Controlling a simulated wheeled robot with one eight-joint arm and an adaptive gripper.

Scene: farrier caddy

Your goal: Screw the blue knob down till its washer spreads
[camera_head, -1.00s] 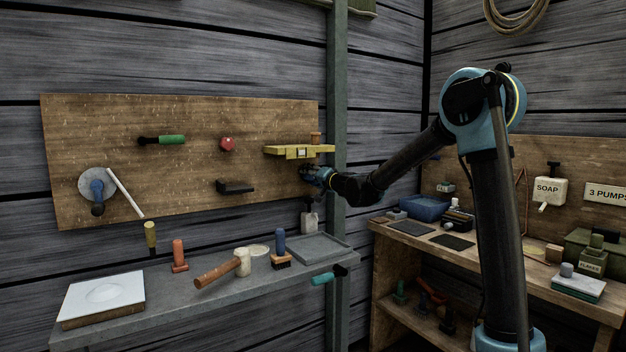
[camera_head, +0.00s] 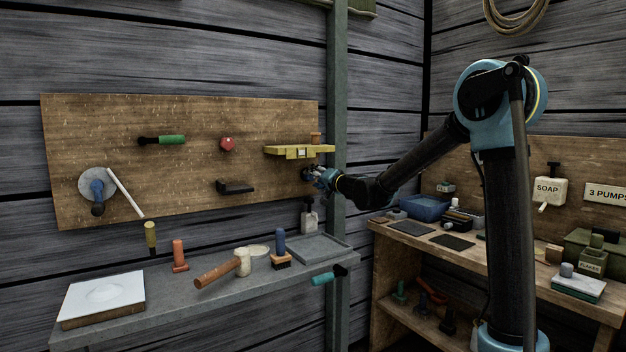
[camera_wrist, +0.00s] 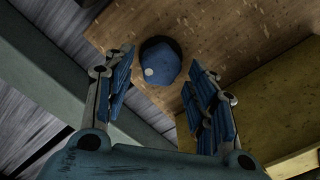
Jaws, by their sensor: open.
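The blue knob (camera_wrist: 160,61) stands on the wooden board in the wrist view, a rounded faceted shape with a pale dot near its lower left. In the head view the knob (camera_head: 306,173) is small and dark, below the yellow shelf. My gripper (camera_wrist: 159,76) is open, with one finger on each side of the knob's picture and a visible gap on both sides. In the head view my gripper (camera_head: 321,178) is just to the right of the knob. Nothing is held. I cannot make out the washer.
The yellow shelf (camera_head: 285,152) juts from the board (camera_head: 110,130) just above the knob; it also shows at the right in the wrist view (camera_wrist: 275,115). A green post (camera_head: 337,120) stands close on the right. A bottle (camera_head: 309,221) is below.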

